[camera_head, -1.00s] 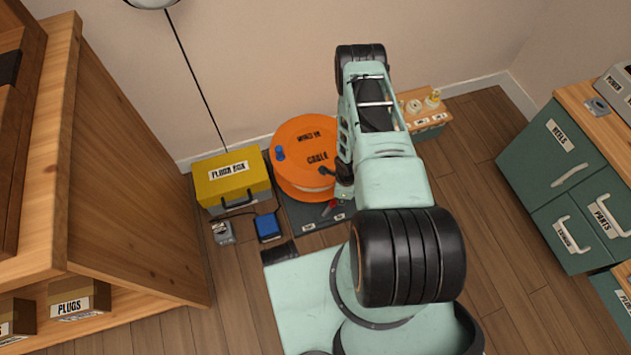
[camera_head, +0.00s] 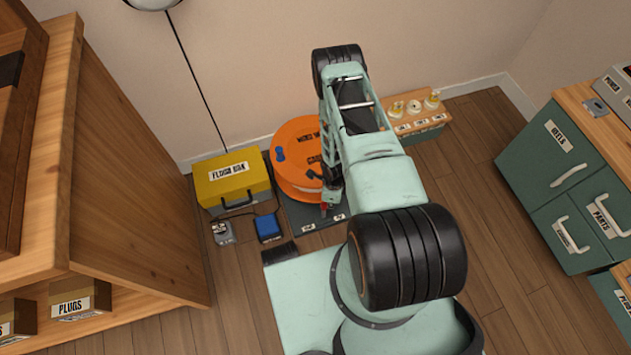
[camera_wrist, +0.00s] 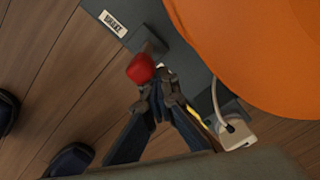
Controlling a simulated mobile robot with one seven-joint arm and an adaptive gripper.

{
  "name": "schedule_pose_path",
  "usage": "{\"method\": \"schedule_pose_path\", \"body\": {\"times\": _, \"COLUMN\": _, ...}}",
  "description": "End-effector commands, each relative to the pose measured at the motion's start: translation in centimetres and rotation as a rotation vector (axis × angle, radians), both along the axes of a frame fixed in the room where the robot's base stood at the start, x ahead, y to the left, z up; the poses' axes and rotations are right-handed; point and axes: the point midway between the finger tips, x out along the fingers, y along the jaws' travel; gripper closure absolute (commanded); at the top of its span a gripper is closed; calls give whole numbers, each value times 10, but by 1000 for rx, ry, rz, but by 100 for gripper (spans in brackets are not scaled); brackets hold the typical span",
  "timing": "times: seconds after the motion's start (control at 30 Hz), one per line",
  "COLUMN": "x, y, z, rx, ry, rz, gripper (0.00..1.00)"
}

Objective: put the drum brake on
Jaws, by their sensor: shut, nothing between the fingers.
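The orange cable drum (camera_head: 297,135) stands on a dark grey base plate (camera_head: 292,211) by the wall. It fills the upper right of the wrist view (camera_wrist: 265,45). A small brake lever with a red knob (camera_wrist: 140,68) stands on the plate near a white label (camera_wrist: 112,23). The knob shows as a small red spot in the head view (camera_head: 323,208), partly hidden by my arm. My gripper (camera_wrist: 157,94) is shut and empty, its fingertips close beside the red knob. I cannot tell whether they touch it.
A yellow floor box (camera_head: 230,180) stands left of the drum. A grey socket (camera_head: 222,232) and a blue box (camera_head: 268,226) lie in front of it. A wooden-topped stand (camera_head: 420,122) with small knobs is right of my arm. Green drawers (camera_head: 570,170) stand further right.

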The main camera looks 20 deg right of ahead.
Motion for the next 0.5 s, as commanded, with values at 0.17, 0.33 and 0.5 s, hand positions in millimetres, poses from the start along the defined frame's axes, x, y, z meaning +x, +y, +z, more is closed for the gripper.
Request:
{"method": "schedule_pose_path", "body": {"times": 0.17, "x": 1, "y": 9, "z": -3, "rx": 7, "ry": -6, "rz": 0, "gripper": 100}}
{"method": "schedule_pose_path", "body": {"times": 0.33, "x": 2, "y": 5, "z": 13, "rx": 5, "ry": -5, "rz": -1, "gripper": 100}}
{"method": "schedule_pose_path", "body": {"times": 0.5, "x": 1, "y": 1, "z": 31, "rx": 4, "ry": -5, "rz": -2, "gripper": 100}}
